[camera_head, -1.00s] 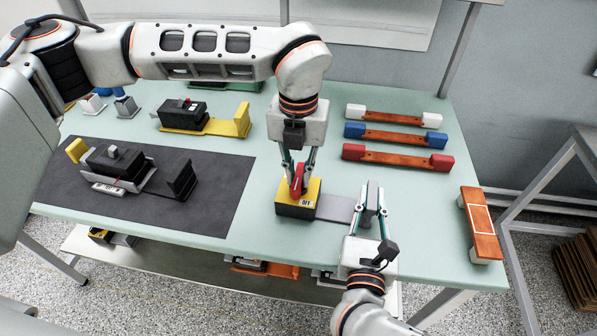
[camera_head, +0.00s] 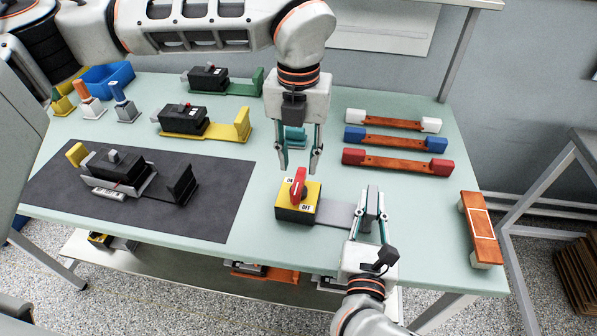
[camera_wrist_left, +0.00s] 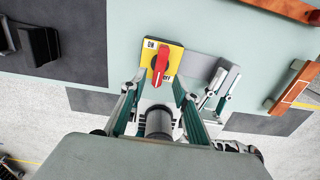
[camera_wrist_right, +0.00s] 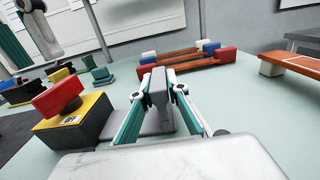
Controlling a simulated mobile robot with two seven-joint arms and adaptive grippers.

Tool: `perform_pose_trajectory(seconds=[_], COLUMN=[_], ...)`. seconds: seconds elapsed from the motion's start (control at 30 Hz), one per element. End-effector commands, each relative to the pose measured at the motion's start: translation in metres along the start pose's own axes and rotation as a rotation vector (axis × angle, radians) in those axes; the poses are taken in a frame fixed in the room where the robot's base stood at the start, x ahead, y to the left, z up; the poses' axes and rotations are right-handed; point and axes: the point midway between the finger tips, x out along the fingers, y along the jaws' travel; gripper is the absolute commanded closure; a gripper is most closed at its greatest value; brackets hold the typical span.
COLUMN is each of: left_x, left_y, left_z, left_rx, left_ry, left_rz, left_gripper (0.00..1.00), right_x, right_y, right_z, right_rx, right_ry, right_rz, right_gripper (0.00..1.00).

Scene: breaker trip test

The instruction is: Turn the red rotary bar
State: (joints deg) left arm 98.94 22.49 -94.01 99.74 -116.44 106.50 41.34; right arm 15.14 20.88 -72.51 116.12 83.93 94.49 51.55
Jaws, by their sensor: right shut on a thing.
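The red rotary bar (camera_head: 298,187) sits on the yellow top of a black switch box (camera_head: 296,215). ON and OFF labels show beside it. The bar also shows in the left wrist view (camera_wrist_left: 160,63) and right wrist view (camera_wrist_right: 57,96). My left gripper (camera_head: 299,168) is open and empty, above and apart from the bar. A grey base plate (camera_head: 336,211) runs right from the box to an upright grey tab (camera_head: 371,203). My right gripper (camera_wrist_right: 158,90) is shut on this tab.
Red (camera_head: 400,161), blue and white-ended copper bars lie at the back right. A dark mat (camera_head: 220,190) with a black device (camera_head: 118,168) is at left. Yellow- and green-based devices stand behind.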

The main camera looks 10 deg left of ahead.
Motion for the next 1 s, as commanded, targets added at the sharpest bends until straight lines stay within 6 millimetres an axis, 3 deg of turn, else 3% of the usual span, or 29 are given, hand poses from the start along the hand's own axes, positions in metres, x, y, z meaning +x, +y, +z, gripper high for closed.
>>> perform_pose_trajectory(seconds=[0.1,0.33,0.83,0.87,0.9,1.0], left_x=[-0.026,-0.055,-0.062,-0.062,-0.062,-0.062], left_y=[0.0,0.0,0.0,0.0,0.0,0.0], left_z=[0.001,0.0,0.0,0.0,0.0,0.0], left_rx=[-0.001,-0.002,0.0,0.0,0.0,0.0], left_ry=[-0.004,-0.001,0.001,0.001,0.001,0.001], left_rz=[0.0,0.0,0.0,0.0,0.0,0.0], left_gripper=[0.69,0.69,0.69,0.69,0.69,0.69], right_x=[0.0,0.0,0.0,0.0,0.0,0.0], right_y=[0.0,0.0,0.0,0.0,0.0,0.0], right_z=[0.0,0.0,0.0,0.0,0.0,0.0], right_rx=[0.0,0.0,0.0,0.0,0.0,0.0], right_ry=[0.0,0.0,-0.001,-0.001,-0.001,0.0], right_rz=[0.001,0.0,0.0,0.0,0.0,0.0], right_gripper=[1.0,1.0,1.0,0.77,0.67,0.66])
